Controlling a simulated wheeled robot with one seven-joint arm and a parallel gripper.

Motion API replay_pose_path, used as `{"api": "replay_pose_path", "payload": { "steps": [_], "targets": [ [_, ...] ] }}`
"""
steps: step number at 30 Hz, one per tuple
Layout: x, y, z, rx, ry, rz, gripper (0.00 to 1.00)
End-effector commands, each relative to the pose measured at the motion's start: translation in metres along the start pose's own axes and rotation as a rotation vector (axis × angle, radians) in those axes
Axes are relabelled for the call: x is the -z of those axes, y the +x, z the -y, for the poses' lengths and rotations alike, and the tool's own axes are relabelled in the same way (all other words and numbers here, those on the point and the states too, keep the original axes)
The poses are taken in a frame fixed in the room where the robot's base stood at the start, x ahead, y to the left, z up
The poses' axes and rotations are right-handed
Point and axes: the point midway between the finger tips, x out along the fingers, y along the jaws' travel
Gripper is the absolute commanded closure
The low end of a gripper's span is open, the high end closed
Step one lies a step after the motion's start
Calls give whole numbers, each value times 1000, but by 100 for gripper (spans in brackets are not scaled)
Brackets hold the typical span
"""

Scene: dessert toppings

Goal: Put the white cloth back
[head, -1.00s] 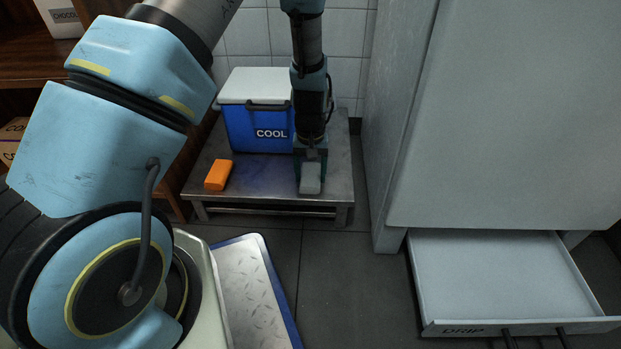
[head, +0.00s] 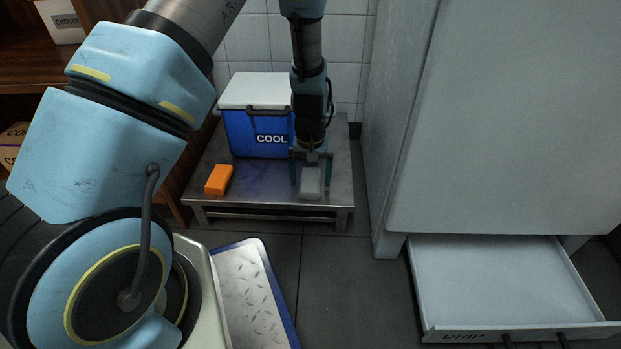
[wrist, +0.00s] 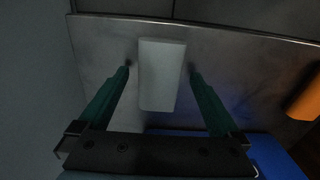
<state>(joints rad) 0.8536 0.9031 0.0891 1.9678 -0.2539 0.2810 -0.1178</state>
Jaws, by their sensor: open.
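The white cloth is a small pale grey-white block shape (head: 311,183) lying on the low metal platform (head: 255,190), near its front right. It also shows in the wrist view (wrist: 161,74), lying flat between the fingers. My gripper (head: 310,182) is open around it in the head view; in the wrist view its green fingers (wrist: 160,70) stand on either side with a gap to each side of the cloth.
An orange block (head: 218,179) lies on the platform to the left. A blue cooler (head: 245,130) with a white lid stands behind. An open drawer (head: 500,275) marked DRIP juts out at right, below a large pale cabinet (head: 510,120). A blue-edged metal plate (head: 248,290) lies in front.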

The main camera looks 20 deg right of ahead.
Motion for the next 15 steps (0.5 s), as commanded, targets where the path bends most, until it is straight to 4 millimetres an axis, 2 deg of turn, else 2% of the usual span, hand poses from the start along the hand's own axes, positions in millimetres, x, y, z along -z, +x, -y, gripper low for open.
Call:
{"api": "replay_pose_path", "payload": {
  "steps": [9, 15],
  "targets": [
    [1, -69, 0, -1, 0, -2, 1],
    [0, -102, 0, -1, 0, -1, 1]
  ]
}}
